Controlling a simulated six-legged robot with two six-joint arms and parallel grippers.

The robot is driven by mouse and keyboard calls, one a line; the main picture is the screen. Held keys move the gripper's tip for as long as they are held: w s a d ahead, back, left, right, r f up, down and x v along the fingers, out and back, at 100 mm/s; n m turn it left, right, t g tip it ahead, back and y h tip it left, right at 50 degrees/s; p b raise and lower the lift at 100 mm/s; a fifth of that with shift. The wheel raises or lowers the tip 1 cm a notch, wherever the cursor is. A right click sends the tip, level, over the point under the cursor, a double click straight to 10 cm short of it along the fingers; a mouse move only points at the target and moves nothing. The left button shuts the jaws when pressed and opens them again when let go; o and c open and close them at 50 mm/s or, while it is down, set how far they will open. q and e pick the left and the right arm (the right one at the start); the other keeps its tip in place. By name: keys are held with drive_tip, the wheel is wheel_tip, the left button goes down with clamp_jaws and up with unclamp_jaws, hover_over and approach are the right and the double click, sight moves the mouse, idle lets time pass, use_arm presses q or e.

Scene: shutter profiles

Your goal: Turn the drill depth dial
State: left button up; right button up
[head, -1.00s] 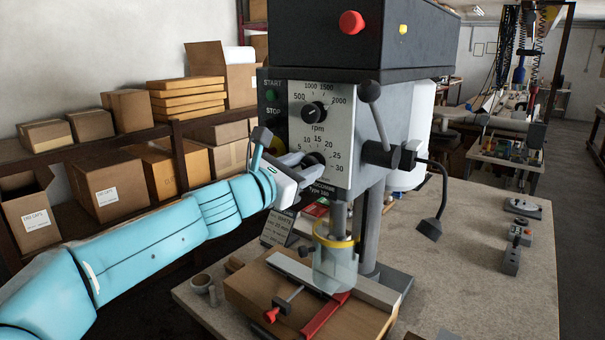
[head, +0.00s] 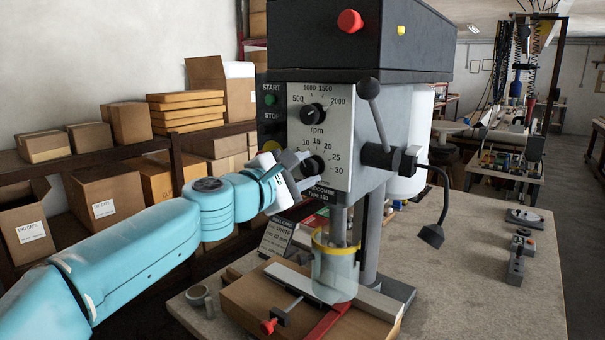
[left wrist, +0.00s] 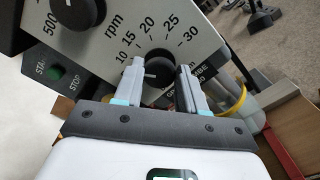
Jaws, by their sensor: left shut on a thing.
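The drill press has a pale front panel with two black dials. The upper rpm dial (head: 313,114) is free. My right gripper is not in view.
A green start button (head: 270,99) is left of the panel. The feed lever (head: 373,112) and a bent lamp (head: 434,230) stand to the right. A clear guard (head: 336,270) surrounds the drill below. The bench's right side (head: 470,290) is mostly clear.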

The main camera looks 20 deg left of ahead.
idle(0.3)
use_arm(q)
drive_tip(key=o, duration=1)
drive_tip(key=b+v, duration=0.3)
drive_tip(key=v, duration=1.3)
drive_tip(key=shift+s, duration=0.2)
